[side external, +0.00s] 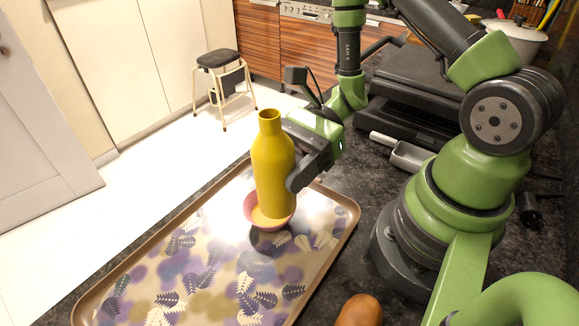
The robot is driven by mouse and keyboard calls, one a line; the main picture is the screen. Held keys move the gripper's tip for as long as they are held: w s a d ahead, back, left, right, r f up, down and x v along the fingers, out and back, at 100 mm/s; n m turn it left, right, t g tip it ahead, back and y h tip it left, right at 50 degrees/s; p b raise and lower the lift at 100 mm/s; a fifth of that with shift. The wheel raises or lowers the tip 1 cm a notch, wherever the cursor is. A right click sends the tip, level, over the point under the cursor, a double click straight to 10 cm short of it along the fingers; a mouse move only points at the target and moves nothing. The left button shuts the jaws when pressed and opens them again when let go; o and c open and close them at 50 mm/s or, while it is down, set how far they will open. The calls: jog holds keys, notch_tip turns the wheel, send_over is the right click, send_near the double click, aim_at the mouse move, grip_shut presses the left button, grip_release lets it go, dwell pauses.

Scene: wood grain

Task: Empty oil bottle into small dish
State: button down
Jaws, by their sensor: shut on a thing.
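A yellow oil bottle (272,165) stands nearly upright in the side external view, with its neck at the top. My gripper (297,170) is shut on its right side, around the middle of its body. A small pink dish (250,213) is on the tray, behind the bottle's lower end and partly hidden by it. The dish has a yellowish inside. I cannot tell whether the bottle's base touches the dish or hangs in front of it.
A patterned tray (140,262) lies on the dark counter. A brown rounded object (359,311) is at the front edge. A grey metal scoop (408,155) and a black appliance (415,105) are behind my gripper. The tray's left part is clear.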

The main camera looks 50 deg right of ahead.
aim_at(279, 126)
jog(key=shift+w, duration=0.2)
jog(key=shift+r, duration=2)
jog(key=shift+r, duration=1.5)
jog(key=shift+f, duration=2.05)
